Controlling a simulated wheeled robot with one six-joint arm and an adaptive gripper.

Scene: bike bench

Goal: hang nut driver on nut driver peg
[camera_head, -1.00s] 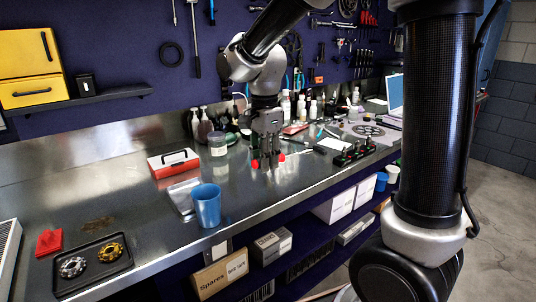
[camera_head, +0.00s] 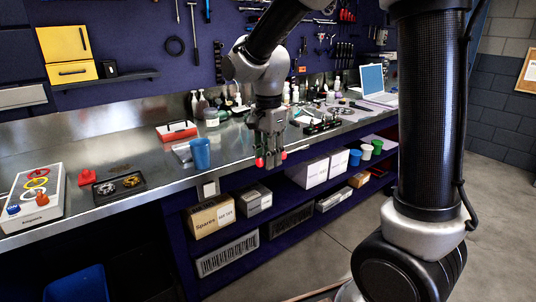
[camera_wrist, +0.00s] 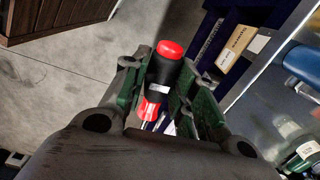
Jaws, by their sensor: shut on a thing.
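My gripper (camera_head: 270,160) hangs in front of the bench's front edge in the head view. In the wrist view my gripper (camera_wrist: 163,95) is shut on the nut driver (camera_wrist: 163,72), which has a black handle with red ends. Part of its metal shaft shows below the lower red end. In the head view only small red parts show at the fingertips. Tools hang on the dark blue pegboard (camera_head: 130,30) behind the bench. I cannot tell which peg is the nut driver peg.
Boxes (camera_head: 211,216) and cups stand on the shelf below. The floor in front is clear around my base.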

